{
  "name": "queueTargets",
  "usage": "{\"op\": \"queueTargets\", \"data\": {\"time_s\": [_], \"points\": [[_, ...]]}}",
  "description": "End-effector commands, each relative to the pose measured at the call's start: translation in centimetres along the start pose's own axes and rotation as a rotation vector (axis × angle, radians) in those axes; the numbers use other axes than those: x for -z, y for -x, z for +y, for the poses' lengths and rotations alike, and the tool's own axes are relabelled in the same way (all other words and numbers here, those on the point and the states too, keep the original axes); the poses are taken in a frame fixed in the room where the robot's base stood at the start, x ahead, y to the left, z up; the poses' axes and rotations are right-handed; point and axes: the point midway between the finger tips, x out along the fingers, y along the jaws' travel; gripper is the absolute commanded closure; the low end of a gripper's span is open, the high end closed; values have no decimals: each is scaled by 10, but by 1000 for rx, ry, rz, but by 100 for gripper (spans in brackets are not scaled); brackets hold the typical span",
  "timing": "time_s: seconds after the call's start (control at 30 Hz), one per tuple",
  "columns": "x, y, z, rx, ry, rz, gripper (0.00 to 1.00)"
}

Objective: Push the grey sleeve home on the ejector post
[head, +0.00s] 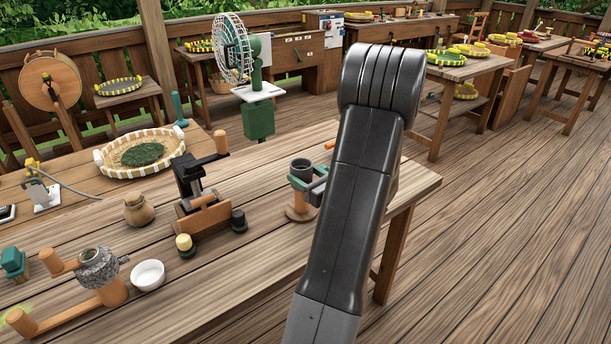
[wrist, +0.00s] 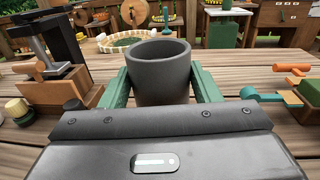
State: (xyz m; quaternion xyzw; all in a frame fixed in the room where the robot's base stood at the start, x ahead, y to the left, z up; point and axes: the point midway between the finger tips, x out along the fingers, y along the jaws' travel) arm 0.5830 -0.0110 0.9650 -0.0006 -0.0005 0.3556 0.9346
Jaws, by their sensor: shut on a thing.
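The grey sleeve (wrist: 160,75) is an open-topped dark cylinder, upright between the two green fingers of my gripper (wrist: 161,85) in the wrist view. My gripper is shut on it, one finger on each side. In the head view the sleeve (head: 302,167) shows just left of my dark arm, with green finger parts around it. Below it is a round wooden base (head: 299,214) on the bench, apparently that of the ejector post.
A wooden fixture with a black press (head: 190,180) stands left on the bench (head: 240,255), with small black and yellow-topped pots nearby. A white bowl (head: 147,274), a clay jar (head: 138,209) and a woven tray (head: 140,153) are farther left. The bench's right edge is close behind my arm.

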Motion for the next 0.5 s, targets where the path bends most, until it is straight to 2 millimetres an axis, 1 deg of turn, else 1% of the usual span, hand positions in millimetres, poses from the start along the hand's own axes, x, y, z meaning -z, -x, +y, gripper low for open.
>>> {"op": "queueTargets", "data": {"time_s": [0.5], "points": [[12,0,0,0,0,-1,77]]}}
